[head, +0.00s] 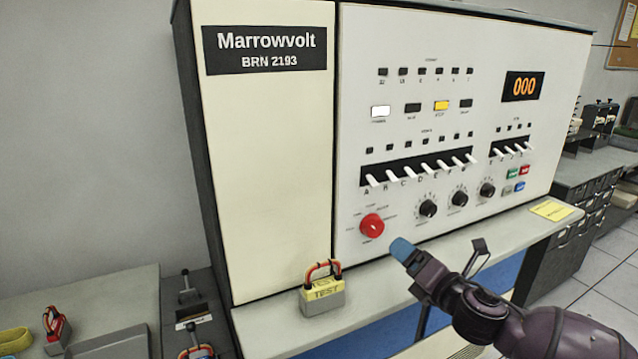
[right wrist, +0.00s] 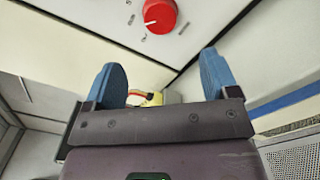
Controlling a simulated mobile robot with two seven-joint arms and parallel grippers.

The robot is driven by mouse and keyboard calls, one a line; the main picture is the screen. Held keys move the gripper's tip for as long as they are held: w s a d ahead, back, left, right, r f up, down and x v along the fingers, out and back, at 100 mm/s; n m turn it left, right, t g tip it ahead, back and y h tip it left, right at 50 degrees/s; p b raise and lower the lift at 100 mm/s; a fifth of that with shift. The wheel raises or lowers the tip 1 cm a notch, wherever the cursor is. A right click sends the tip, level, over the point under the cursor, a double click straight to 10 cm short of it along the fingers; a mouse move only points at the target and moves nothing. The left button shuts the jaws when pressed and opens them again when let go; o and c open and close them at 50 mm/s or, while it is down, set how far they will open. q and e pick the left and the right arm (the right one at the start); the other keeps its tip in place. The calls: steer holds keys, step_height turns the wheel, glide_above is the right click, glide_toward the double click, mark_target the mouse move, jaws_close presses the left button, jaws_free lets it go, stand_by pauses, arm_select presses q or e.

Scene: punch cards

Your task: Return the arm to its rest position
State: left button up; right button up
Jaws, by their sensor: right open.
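My right gripper (head: 403,250) has blue fingertips and a dark purple body. In the head view it is in front of the console, over its ledge (head: 440,262), right of and below the red knob (head: 372,226). In the right wrist view the two blue fingers of my right gripper (right wrist: 160,62) stand wide apart with nothing held between them. The red knob also shows beyond them (right wrist: 160,14). My left gripper is in neither view.
The cream Marrowvolt console (head: 270,150) has switches, black dials and a display (head: 523,87) reading 000. A yellow and grey TEST block (head: 322,297) with a red-orange wire loop stands on the ledge. A yellow note (head: 551,210) lies at the ledge's right. Side counters flank the console.

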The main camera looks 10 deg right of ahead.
steer(key=s+d+f+m+g+h, duration=0.2)
steer(key=s+f+m+h, duration=0.1)
steer(key=s+f+m, duration=1)
steer(key=s+d+f+m+g+h, duration=0.1)
steer(key=s+f+m+g+h, duration=0.2)
steer(key=s+f+m, duration=1)
step_height(320, 180, down, 3)
steer(key=m, duration=0.3)
steer(key=shift+s+d+r, duration=0.2)
steer(key=shift+s+d, duration=0.2)
